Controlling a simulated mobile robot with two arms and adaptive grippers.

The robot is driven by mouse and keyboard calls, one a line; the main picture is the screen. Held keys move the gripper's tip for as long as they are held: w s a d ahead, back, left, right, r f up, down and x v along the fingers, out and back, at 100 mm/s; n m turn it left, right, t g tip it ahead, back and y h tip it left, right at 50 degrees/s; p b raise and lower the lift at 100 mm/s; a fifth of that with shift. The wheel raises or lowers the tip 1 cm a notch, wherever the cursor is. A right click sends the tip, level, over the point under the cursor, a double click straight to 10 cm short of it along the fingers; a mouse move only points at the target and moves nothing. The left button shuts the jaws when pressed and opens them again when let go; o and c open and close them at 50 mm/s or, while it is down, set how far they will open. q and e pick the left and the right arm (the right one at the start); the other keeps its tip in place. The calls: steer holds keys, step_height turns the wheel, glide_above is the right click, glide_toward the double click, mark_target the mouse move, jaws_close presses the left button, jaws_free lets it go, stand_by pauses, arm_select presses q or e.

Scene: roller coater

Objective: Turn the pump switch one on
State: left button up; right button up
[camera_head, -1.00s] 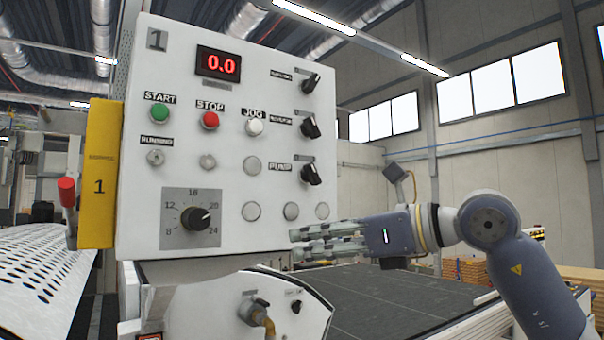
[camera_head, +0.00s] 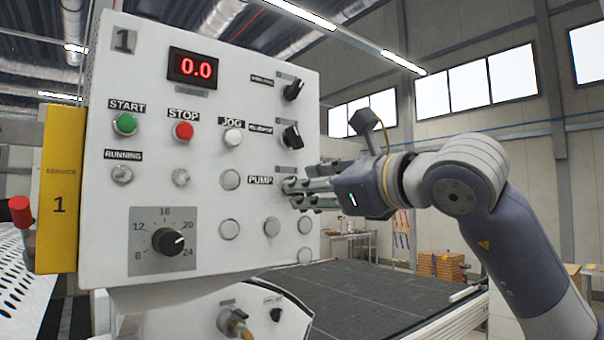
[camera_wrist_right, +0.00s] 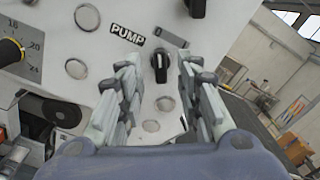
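The pump switch is a black rotary knob (camera_wrist_right: 160,66) beside the PUMP label (camera_wrist_right: 127,34) in the right wrist view. In the head view the PUMP label (camera_head: 260,180) shows, but my right gripper (camera_head: 290,191) covers the knob. The right gripper is open, and in the wrist view its two fingers (camera_wrist_right: 155,90) stand on either side of the knob with gaps. I cannot tell whether they touch it. The panel (camera_head: 100,215) is white and marked 1. My left gripper is not in view.
Two more black knobs, the upper one (camera_head: 294,88) and the middle one (camera_head: 292,137), sit above the pump position. The START (camera_head: 125,124), STOP (camera_head: 183,131) and JOG (camera_head: 233,136) buttons are to the left. A dark conveyor bed (camera_head: 370,300) lies below the panel.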

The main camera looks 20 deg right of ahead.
steer(key=shift+p+x, duration=0.35)
steer(key=shift+x, duration=0.85)
jaws_close()
